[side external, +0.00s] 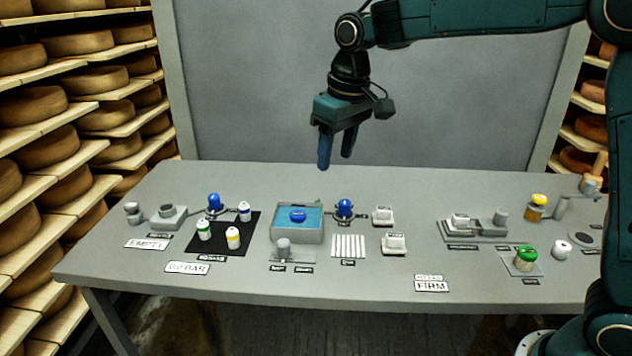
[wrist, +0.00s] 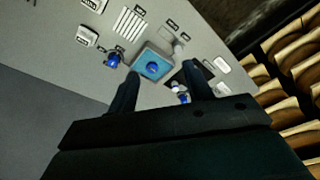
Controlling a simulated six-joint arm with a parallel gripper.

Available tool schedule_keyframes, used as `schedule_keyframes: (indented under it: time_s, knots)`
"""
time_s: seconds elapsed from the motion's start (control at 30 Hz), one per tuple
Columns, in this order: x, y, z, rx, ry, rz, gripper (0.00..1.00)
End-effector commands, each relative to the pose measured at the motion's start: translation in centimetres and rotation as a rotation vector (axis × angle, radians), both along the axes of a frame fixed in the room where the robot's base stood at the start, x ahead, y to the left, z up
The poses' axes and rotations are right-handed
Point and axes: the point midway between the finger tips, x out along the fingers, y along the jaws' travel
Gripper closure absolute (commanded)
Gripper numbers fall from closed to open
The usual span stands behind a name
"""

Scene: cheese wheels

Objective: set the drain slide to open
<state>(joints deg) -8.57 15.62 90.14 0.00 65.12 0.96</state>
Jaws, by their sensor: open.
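A small slide with a grey knob (side external: 283,247) on a flat plate sits in front of the blue-filled basin (side external: 297,237); it looks like the drain slide. Its knob stands toward the left of the plate, above two small dark labels too small to read. In the wrist view the slide's knob (wrist: 179,48) shows beside the basin (wrist: 141,68). My gripper (side external: 335,160) is open and empty, pointing down high above the table behind the basin. In the wrist view its fingers (wrist: 160,74) frame the basin area from above.
A black mat (side external: 218,246) with several small bottles lies left of the basin. Further right are a grey tray (side external: 485,238) and a green-capped jar (side external: 526,258). The front table edge is mostly clear.

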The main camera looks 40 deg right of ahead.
Motion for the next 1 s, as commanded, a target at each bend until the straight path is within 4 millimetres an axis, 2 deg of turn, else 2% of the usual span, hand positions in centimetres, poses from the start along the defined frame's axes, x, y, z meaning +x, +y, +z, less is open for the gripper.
schedule_keyframes:
  time_s: [0.2, 0.5, 0.7, 1.0]
  knots:
    - [4.2, 2.0, -3.4, -0.009, 0.057, 0.023, 0.5]
    - [8.7, 4.6, -8.8, -0.022, 0.125, 0.05, 0.5]
    - [10.1, 5.6, -11.2, -0.028, 0.151, 0.061, 0.5]
    - [10.4, 5.8, -11.7, -0.029, 0.156, 0.063, 0.5]
